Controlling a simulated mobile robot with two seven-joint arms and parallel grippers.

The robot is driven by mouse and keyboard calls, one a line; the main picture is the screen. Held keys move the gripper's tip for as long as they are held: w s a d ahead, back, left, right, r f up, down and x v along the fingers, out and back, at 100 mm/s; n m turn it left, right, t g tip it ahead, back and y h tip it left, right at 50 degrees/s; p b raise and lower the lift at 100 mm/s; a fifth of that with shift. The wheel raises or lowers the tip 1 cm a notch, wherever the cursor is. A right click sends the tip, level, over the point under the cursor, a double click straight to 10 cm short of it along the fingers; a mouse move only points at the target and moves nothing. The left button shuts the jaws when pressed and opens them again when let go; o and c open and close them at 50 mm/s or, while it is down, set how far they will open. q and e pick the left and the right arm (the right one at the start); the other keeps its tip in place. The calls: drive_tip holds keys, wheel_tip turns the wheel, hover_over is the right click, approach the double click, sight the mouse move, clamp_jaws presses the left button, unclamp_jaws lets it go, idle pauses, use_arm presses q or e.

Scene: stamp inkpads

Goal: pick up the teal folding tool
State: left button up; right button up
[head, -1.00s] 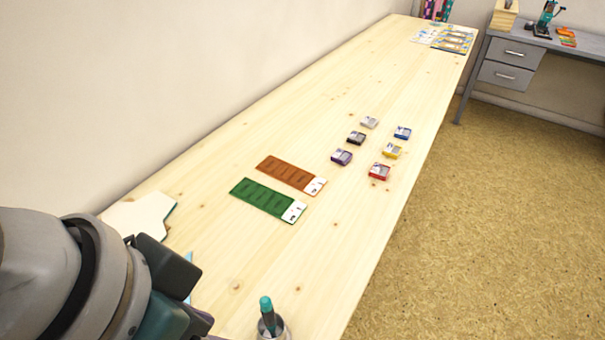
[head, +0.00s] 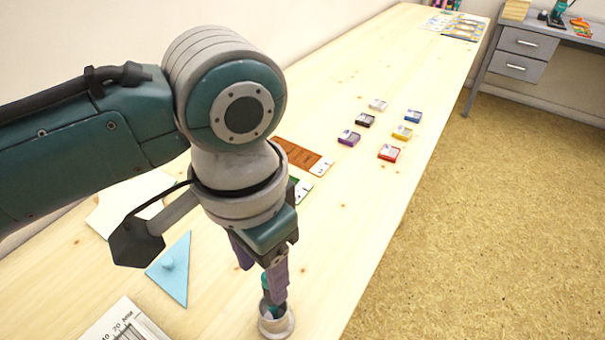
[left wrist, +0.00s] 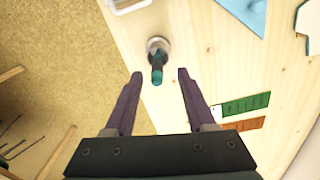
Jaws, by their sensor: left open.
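The teal folding tool (left wrist: 157,72) stands upright in a small round metal cup (left wrist: 158,45), as the left wrist view shows. In the head view the cup (head: 277,324) is near the table's front edge, and the tool is mostly hidden behind a finger. My left gripper (left wrist: 160,74) is open, with its purple fingers pointing down over the cup. In the left wrist view the tool's teal end lies between the two fingertips, with a gap on each side. In the head view this gripper (head: 262,271) is just above the cup. My right gripper is not in view.
A light-blue triangle (head: 172,268) with a knob and a ruler sheet (head: 122,325) lie left of the cup. Brown (head: 305,158) and green (left wrist: 245,104) cards lie farther back. Several small inkpads, one red (head: 389,153), stand beyond. The table's right edge drops to the floor.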

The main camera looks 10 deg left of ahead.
use_arm(q)
drive_tip(key=f, duration=0.1)
drive_tip(key=f+b, duration=0.1)
drive_tip(key=f, duration=0.3)
drive_tip(key=shift+d+f, duration=0.25)
clamp_jaws()
drive_tip(key=shift+w, duration=0.1)
